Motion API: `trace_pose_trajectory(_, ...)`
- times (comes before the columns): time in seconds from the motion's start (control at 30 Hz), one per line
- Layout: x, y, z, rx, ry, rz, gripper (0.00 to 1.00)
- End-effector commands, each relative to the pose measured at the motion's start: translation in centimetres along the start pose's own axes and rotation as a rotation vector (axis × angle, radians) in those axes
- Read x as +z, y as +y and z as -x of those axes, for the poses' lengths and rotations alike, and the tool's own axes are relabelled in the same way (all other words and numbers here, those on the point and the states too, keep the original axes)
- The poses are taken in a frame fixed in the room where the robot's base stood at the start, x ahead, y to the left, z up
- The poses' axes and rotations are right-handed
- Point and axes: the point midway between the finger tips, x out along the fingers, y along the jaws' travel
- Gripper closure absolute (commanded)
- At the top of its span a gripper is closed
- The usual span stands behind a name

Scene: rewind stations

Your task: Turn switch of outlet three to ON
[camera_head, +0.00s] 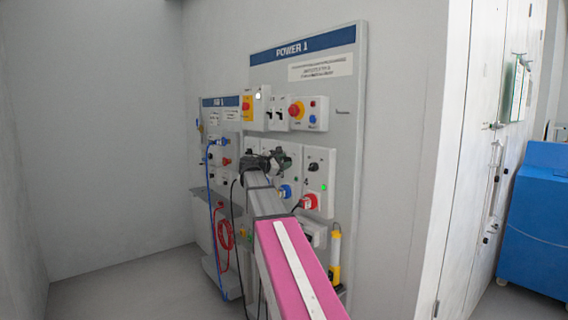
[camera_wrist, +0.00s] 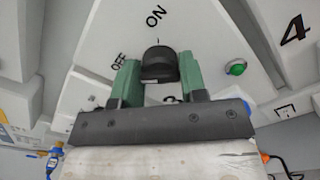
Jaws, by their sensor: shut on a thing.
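The black switch knob (camera_wrist: 159,64) of outlet three sits on a light panel marked OFF at upper left and ON at top. A small line shows just above the knob, towards ON; I cannot be sure of the knob's exact angle. My gripper (camera_wrist: 158,80) has its green fingers on either side of the knob and is shut on it. A digit, partly hidden behind the gripper, shows below the knob. A green round light (camera_wrist: 236,67) is to its right. In the head view my gripper (camera_head: 272,162) is against the power board, and the knob is hidden.
The board "POWER 1" (camera_head: 352,90) carries emergency stops and several outlets. Outlet four (camera_head: 318,180), with a red plug (camera_head: 309,201), is right of my gripper. A blue plug (camera_head: 285,191) is below it. A yellow lamp (camera_head: 335,250) hangs lower right.

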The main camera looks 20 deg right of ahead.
Motion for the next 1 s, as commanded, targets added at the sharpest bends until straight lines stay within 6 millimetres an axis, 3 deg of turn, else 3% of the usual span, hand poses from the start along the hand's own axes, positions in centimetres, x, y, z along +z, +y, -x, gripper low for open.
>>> trace_pose_trajectory(0.37, 0.00, -0.06, 0.02, -0.001, 0.000, -0.155, 0.84)
trace_pose_trajectory(1.0, -0.03, -0.13, 0.03, -0.001, 0.000, -0.749, 0.84)
